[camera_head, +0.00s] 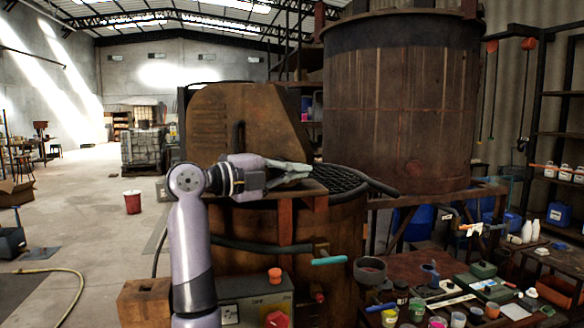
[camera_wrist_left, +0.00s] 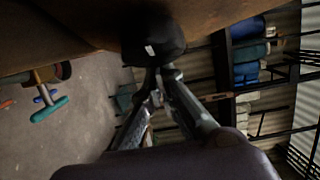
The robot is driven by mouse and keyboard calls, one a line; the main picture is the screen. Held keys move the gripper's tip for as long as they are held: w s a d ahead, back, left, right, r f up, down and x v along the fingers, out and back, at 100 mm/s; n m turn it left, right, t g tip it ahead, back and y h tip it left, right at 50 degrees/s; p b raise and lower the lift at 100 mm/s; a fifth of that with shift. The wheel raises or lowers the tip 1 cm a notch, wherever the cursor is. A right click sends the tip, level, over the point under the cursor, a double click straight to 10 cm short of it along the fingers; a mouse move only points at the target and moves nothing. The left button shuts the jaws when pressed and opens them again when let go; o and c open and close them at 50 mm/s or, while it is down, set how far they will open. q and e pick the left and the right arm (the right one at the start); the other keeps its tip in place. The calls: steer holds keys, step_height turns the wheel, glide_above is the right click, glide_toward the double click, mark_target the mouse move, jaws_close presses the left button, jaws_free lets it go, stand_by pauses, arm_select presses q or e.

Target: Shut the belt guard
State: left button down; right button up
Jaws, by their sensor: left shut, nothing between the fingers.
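The belt guard appears to be the rusty brown cover (camera_head: 215,120) with louvre slots and a dark upright handle (camera_head: 239,140), above the front vat's rim. I cannot tell from this angle how far it stands open. My left gripper (camera_head: 308,171) is shut and empty, pointing right, just in front of the cover's lower right part and beside the black grating. In the left wrist view its fingers (camera_wrist_left: 155,78) meet near a dark rounded part (camera_wrist_left: 152,40), with a brown rusty surface (camera_wrist_left: 80,22) above. Contact cannot be told. My right gripper is not in view.
A black grating (camera_head: 350,183) covers the front vat (camera_head: 345,225); a large rusty tank (camera_head: 400,110) stands behind. A teal-handled lever (camera_head: 330,261) sticks out in front, above a control box (camera_head: 250,300). A cluttered bench (camera_head: 405,265) is at right. The floor at left is mostly clear.

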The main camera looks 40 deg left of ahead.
arm_select(q)
steer(key=shift+w, duration=0.1)
steer(key=w+y, duration=0.1)
steer(key=w, duration=0.1)
steer(key=w+a+n+y, duration=0.1)
steer(key=w, duration=0.1)
steer(key=w+a+n+t+y, duration=0.1)
steer(key=w, duration=0.1)
steer(key=shift+r+y+p, duration=0.1)
steer(key=shift+y+p, duration=0.2)
steer(key=w+a+n+y+p, duration=0.1)
steer(key=w, duration=0.1)
steer(key=w+a+n+y+p, duration=0.1)
steer(key=w+a+y, duration=0.1)
steer(key=w, duration=0.1)
steer(key=w+a+n+y+p, duration=0.1)
steer(key=w+y, duration=0.1)
steer(key=shift+w+a+r+n+t, duration=0.1)
steer(key=shift+w+a+n+t, duration=0.1)
steer(key=shift+a+n+t, duration=0.15)
steer(key=shift+w+a+n+y+p, duration=0.25)
steer(key=shift+w+a+y+p, duration=0.05)
steer(key=shift+w+y+p, duration=0.1)
